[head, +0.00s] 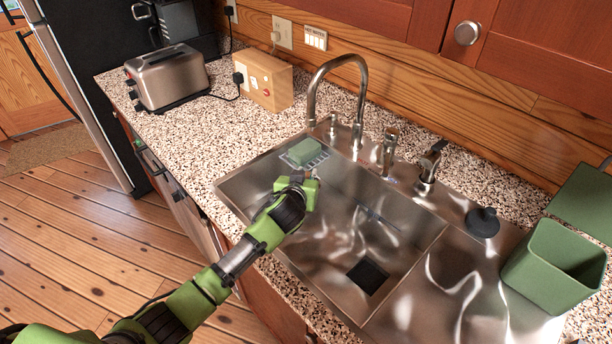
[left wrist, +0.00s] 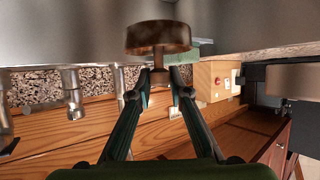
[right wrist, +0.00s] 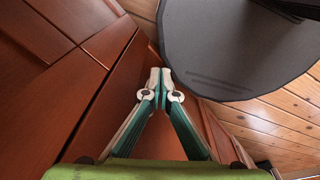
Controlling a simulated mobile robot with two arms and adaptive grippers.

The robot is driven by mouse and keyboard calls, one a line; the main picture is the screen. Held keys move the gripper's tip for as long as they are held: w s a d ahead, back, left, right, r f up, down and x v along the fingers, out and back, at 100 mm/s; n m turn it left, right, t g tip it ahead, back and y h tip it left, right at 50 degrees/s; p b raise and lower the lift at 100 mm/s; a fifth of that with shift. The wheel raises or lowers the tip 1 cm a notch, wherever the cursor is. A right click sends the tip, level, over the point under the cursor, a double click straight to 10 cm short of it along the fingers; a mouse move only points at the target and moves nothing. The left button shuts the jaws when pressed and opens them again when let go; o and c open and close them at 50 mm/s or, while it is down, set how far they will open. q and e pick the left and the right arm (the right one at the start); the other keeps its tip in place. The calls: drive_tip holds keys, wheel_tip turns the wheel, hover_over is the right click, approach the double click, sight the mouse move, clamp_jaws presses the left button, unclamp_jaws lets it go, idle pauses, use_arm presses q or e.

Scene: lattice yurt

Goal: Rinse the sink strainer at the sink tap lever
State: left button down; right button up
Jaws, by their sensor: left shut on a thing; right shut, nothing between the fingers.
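The sink strainer (left wrist: 158,36), a brown, rusty-looking round piece with a short stem, is held by the stem in my left gripper (left wrist: 159,78). In the head view my left gripper (head: 298,182) is over the left part of the steel sink (head: 330,225) and mostly hides the strainer. A curved steel spout (head: 337,62) rises behind the sink. Steel fittings stand to its right, one with a dark lever (head: 430,165); I cannot tell which is the tap lever. No water shows. My right gripper (right wrist: 160,82) is shut and empty, in front of red-brown cabinet doors (right wrist: 75,60).
A green sponge (head: 303,151) lies on a rack at the sink's back left. A dark square drain (head: 367,277) is in the basin floor. A dark round stopper (head: 482,222) and a green bin (head: 553,268) stand right. A toaster (head: 168,77) and wooden box (head: 264,82) stand left.

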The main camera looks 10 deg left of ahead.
drive_tip(key=o, duration=0.7)
drive_tip(key=w+a+r+y, duration=0.2)
drive_tip(key=w+a+r, duration=0.3)
drive_tip(key=a, duration=0.4)
drive_tip(key=w+a+r+y, duration=0.2)
drive_tip(key=w+a+r, duration=0.2)
drive_tip(key=a+r, duration=0.45)
drive_tip(key=w+a+r+y, duration=0.1)
drive_tip(key=a+r+y, duration=0.2)
drive_tip(key=a+r, duration=0.6)
drive_tip(key=a+r+y, duration=0.2)
drive_tip(key=a+r, duration=0.3)
drive_tip(key=r, duration=0.7)
drive_tip(key=w+d+r+n+t+y, duration=0.15)
drive_tip(key=w+d+r, duration=0.35)
drive_tip(key=w+r, duration=0.6)
drive_tip(key=w+d+r+n+t+y, duration=0.1)
drive_tip(key=w+d+r+t+y, duration=0.3)
drive_tip(key=w+r, duration=0.65)
drive_tip(key=m+t+h, duration=0.8)
drive_tip(key=m, duration=0.3)
approach(386, 166)
drive_tip(key=shift+g, duration=0.25)
drive_tip(key=x, duration=1)
drive_tip(key=shift+f, duration=0.25)
